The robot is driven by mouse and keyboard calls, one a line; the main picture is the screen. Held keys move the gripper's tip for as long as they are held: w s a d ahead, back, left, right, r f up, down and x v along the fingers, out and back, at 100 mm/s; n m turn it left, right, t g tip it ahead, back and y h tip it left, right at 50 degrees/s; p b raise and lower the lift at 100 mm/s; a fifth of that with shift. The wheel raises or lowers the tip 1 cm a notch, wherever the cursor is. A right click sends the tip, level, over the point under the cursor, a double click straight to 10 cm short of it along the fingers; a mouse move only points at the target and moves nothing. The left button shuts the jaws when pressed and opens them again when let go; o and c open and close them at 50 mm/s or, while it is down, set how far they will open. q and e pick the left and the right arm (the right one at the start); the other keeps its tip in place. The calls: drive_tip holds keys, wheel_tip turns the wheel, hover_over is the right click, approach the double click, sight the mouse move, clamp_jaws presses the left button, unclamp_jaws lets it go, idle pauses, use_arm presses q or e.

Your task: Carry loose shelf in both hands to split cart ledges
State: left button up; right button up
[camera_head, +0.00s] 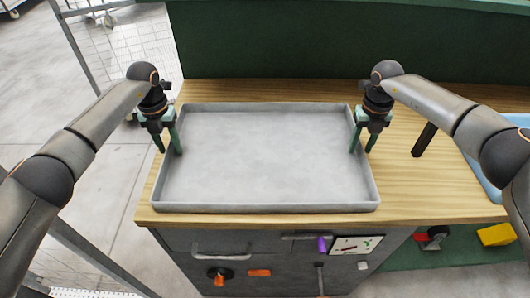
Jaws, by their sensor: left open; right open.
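A shallow grey tray-like shelf (265,160) with a low raised rim lies flat on the wooden worktop. My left gripper (169,150) is open and points down at the shelf's left rim, one finger outside and one inside it. My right gripper (362,150) is open and points down at the right rim in the same way. Whether the fingers touch the rim cannot be told. A metal frame with wire mesh (130,45) stands on the floor at the upper left and may be the cart; no ledges can be made out.
The wooden worktop (410,185) stands on a grey cabinet (285,268) with handles and knobs. A dark green panel (340,45) rises behind it. A dark bar (424,139) and a light blue tray (487,175) lie right. A yellow block (496,235) is lower right. Floor at left is open.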

use_arm(q)
drive_tip(key=shift+c, duration=0.3)
use_arm(e)
drive_tip(key=shift+c, duration=0.3)
use_arm(q)
clamp_jaws()
use_arm(e)
clamp_jaws()
use_arm(q)
drive_tip(key=shift+r, duration=0.15)
use_arm(e)
drive_tip(key=shift+w+r, duration=0.1)
drive_tip(key=shift+r, duration=0.05)
